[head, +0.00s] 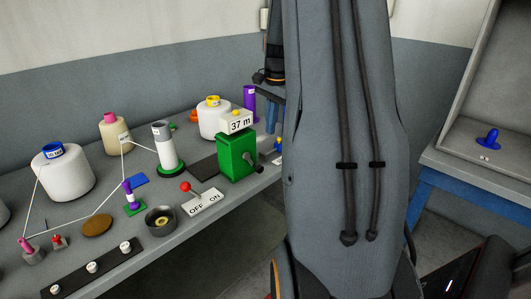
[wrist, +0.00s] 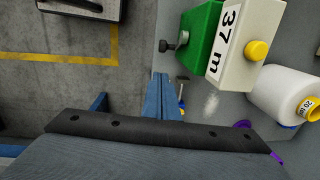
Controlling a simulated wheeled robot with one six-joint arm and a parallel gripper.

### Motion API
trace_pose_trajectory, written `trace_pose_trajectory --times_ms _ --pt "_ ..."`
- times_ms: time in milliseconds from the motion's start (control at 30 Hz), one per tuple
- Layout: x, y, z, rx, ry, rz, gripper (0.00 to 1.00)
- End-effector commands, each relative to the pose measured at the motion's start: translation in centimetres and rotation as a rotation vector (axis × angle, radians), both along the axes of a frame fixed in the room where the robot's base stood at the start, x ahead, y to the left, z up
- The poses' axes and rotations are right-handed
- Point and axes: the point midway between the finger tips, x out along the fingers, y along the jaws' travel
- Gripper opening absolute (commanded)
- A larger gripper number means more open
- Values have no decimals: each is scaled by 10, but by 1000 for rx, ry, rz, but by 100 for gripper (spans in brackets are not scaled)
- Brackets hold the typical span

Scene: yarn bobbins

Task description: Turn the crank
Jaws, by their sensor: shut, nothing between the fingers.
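A green box (head: 236,155) stands near the table's right end, with a white "37 m" counter (head: 239,122) on top. Its dark crank (head: 260,159) sticks out of the right side; part may be hidden behind my grey arm. The box (wrist: 197,35) and crank (wrist: 172,46) also show in the wrist view. My gripper (head: 271,128) points down behind the box, beside my arm, its blue fingers together and empty. In the wrist view my gripper (wrist: 161,78) shows its fingertips below and left of the crank, apart from it in the picture. The depth gap is unclear.
White yarn bobbins (head: 68,177) and small posts with thread stand on the grey table. An OFF/ON lever (head: 187,187) is left of the box. A purple tube (head: 249,102) stands behind it. Another table (head: 481,192) is at right. Open floor shows beside the crank.

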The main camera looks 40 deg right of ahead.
Motion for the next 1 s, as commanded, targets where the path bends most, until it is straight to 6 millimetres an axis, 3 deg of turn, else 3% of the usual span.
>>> trace_pose_trajectory --times_ms 100,267,700,1000 --pt "-1 -15 1 6 0 -53 0" --pt "0 -15 -17 9 2 -57 0" --pt "6 -11 -98 7 2 -53 0" --pt "9 16 -120 6 -1 -53 0"
